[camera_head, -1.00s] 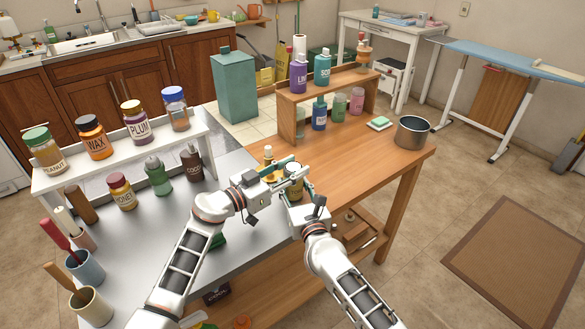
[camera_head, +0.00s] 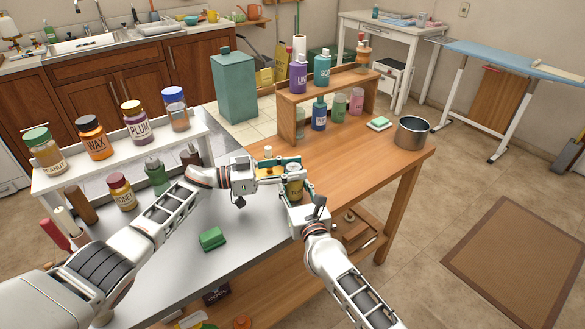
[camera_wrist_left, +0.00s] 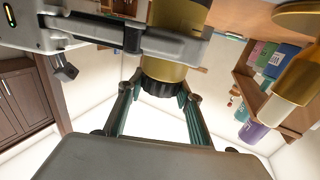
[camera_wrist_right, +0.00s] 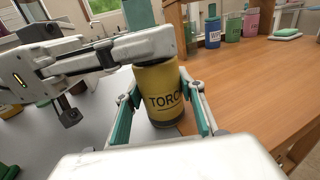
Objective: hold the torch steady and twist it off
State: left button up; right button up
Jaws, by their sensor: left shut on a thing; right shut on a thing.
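The torch (camera_wrist_right: 158,88) is a yellow cylinder with dark lettering, standing roughly upright. In the head view it (camera_head: 295,186) is partly covered by my grippers. My right gripper (camera_wrist_right: 162,112) has its teal fingers on both sides of the torch's body, shut on it. My left gripper (camera_head: 287,166) reaches across from the left at the torch's top. In the left wrist view its fingers (camera_wrist_left: 160,94) close around the dark ribbed cap (camera_wrist_left: 163,87). In the right wrist view the left gripper hides most of the cap.
A gold bottle (camera_wrist_left: 297,80) stands close by the torch. A green block (camera_head: 212,239) lies on the grey counter (camera_head: 180,265). A wooden rack (camera_head: 287,121) with bottles stands behind, and a jar shelf (camera_head: 75,176) is at left.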

pick_arm(q)
jog(key=shift+s+d+f+m+g, duration=0.25)
jog(key=shift+d+f+m+g, duration=0.1)
jog(key=shift+f+g, duration=0.15)
jog(key=shift+g, duration=0.3)
jog(key=shift+a, duration=0.1)
jog(key=shift+a+r+m, duration=0.25)
jog(key=shift+w+a+r, duration=0.2)
jog(key=o, duration=1.1)
jog(key=shift+a, duration=0.1)
jog(key=shift+s+a, duration=0.2)
jog(key=shift+a, duration=1.65)
jog(key=shift+s+a, duration=0.15)
jog(key=shift+a, duration=1.65)
